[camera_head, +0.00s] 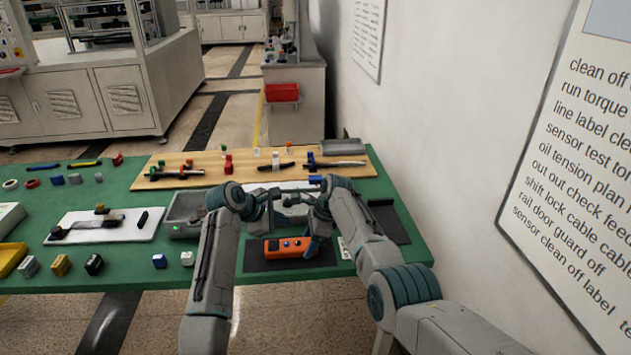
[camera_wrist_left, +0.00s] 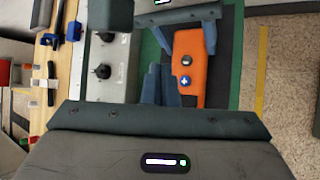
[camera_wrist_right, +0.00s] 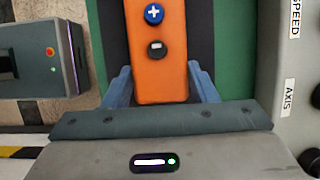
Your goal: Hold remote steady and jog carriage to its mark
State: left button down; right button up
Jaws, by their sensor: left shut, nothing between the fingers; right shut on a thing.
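The orange remote (camera_head: 283,250) lies on a dark mat at the front of the green table. It carries a blue plus button and a dark minus button, clear in the right wrist view (camera_wrist_right: 158,70). My right gripper (camera_wrist_right: 163,80) is shut around the remote, one blue finger on each side. My left gripper (camera_wrist_left: 161,78) is shut and empty, its fingertips beside the remote in the left wrist view. A pale control box (camera_wrist_left: 112,65) with black knobs stands beside the remote; my arms partly hide it in the head view. I cannot tell which thing is the carriage, or see its mark.
A wooden board (camera_head: 205,168) with several small fixtures spans the table's back. A grey tray (camera_head: 182,217) and a white board (camera_head: 130,226) lie left of my left arm. Several small blocks stand at the front left. The wall is close on the right.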

aim_at(287, 244)
dwell(0.3)
pick_arm(q)
notch_tip(287, 244, up, 4)
jog(key=shift+f, duration=0.1)
dwell(0.3)
jog(key=shift+f, duration=4.45)
jog(key=shift+f, duration=0.15)
jog(key=shift+f, duration=0.25)
